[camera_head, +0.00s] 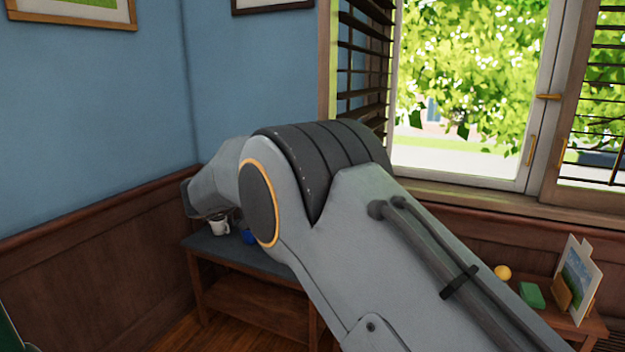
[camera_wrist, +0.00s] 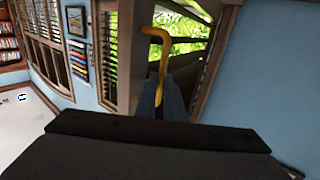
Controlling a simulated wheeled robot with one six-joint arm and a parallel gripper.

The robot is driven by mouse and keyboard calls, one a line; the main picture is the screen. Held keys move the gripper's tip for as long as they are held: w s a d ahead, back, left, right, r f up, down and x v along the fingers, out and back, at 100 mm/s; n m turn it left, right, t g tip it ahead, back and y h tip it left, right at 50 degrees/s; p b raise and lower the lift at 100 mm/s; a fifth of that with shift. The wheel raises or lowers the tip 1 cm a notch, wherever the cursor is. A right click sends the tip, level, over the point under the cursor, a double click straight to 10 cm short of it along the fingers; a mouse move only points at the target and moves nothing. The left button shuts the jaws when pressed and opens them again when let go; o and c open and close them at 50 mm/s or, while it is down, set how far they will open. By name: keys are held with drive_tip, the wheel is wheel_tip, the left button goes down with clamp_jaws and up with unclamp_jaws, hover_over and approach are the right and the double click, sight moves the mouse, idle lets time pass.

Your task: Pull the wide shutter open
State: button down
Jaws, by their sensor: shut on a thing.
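A slatted wooden shutter (camera_head: 365,60) stands at the left side of the window in the head view, swung at an angle to the glass. In the wrist view, a brass hooked handle (camera_wrist: 164,58) stands in front of dark slats (camera_wrist: 195,62) with green leaves behind them. My gripper (camera_wrist: 166,92) is shut on this handle, with its fingers around the lower part. In the head view my arm covers the gripper and handle. Another slatted shutter (camera_head: 600,95) is at the right edge.
A low bench (camera_head: 250,268) with a white mug (camera_head: 219,226) and a blue item is below my arm. A small wooden table (camera_head: 572,325) at the lower right holds a green block (camera_head: 532,295), a yellow ball (camera_head: 503,272) and cards. Blue walls close the left side.

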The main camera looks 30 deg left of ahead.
drive_tip(key=shift+w+a+r+m+h, duration=0.15)
drive_tip(key=shift+w+a+h, duration=0.1)
drive_tip(key=shift+a, duration=0.35)
drive_tip(key=shift+w+a+m+h, duration=0.15)
drive_tip(key=shift+w+a, duration=0.05)
drive_tip(key=shift+a, duration=0.4)
drive_tip(key=shift+a, duration=0.1)
drive_tip(key=c, duration=2)
unclamp_jaws()
drive_tip(key=shift+w, duration=0.1)
drive_tip(key=shift+c, duration=0.2)
drive_tip(key=shift+o, duration=0.9)
drive_tip(key=shift+w+d, duration=0.15)
drive_tip(key=shift+d, duration=0.05)
drive_tip(key=b+v, duration=0.3)
drive_tip(key=v, duration=0.5)
drive_tip(key=shift+s+a, duration=0.3)
drive_tip(key=shift+d, duration=0.1)
